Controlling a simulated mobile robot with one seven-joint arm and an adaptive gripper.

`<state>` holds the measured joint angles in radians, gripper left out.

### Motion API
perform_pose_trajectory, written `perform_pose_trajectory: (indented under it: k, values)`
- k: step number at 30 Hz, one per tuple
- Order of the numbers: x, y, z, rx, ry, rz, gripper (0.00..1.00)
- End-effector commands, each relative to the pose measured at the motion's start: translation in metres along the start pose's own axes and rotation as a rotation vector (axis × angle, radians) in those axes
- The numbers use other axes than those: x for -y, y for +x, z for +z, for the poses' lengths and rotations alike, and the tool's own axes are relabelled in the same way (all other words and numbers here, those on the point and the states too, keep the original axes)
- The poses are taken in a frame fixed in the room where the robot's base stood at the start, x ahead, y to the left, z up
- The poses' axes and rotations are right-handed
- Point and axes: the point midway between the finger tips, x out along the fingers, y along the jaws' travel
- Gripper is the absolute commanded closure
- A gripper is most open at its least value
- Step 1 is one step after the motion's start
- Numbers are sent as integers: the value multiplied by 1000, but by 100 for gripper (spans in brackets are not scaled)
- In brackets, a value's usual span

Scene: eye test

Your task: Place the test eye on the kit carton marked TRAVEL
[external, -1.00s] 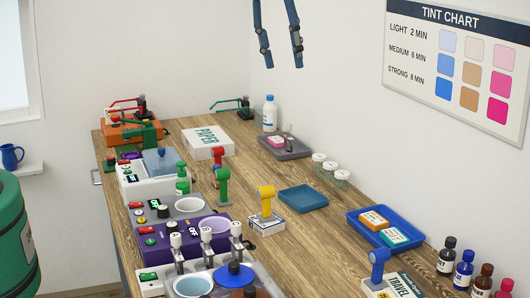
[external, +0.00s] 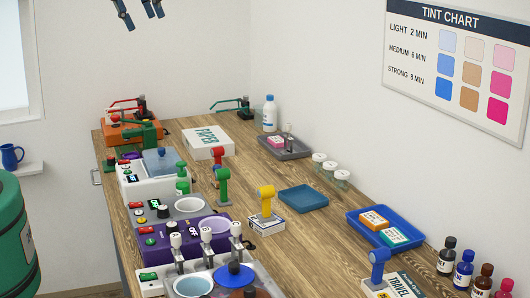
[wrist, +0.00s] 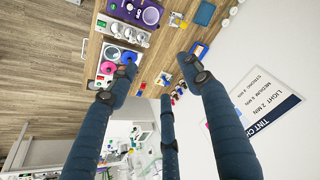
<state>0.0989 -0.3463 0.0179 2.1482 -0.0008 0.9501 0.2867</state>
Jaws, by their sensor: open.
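I cannot tell which object is the test eye; no thing in view is plainly an eye. The kit carton marked TRAVEL (external: 402,286) lies at the lower right of the external view, partly cut off by the bottom edge. A blue upright device (external: 379,264) stands at its left end. A yellow device (external: 266,198) stands on or against a white carton (external: 267,225) mid-table. My gripper (external: 142,18) is high above the far left of the table, at the top edge. In the wrist view its fingers are spread wide and empty (wrist: 160,80).
A blue tray (external: 354,216) with small boxes lies right of centre, near several bottles (external: 464,268). A purple unit (external: 165,242), a green device (external: 222,186) and a PAPER box (external: 208,144) stand left and back. Bare wood (external: 310,255) shows mid-table.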

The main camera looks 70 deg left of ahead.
Motion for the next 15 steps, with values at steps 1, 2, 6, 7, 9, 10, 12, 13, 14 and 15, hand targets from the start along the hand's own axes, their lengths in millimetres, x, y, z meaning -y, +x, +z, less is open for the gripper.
perform_pose_trajectory:
  k: [1,2,6,7,9,10,12,13,14,15]
  values:
    - [0,-6,15,-11,-28,-6,51]
    - [-1,-8,23,-16,-45,-10,51]
    - [-4,-16,62,-39,-126,-23,51]
    - [-5,-17,71,-45,-144,-26,51]
    - [-7,-19,90,-56,-185,-33,51]
    - [-8,-20,98,-61,-202,-36,51]
    - [-11,-20,117,-73,-241,-41,51]
    - [-12,-20,125,-78,-256,-44,51]
    - [-13,-19,132,-83,-272,-46,51]
    - [-14,-19,140,-89,-291,-49,51]
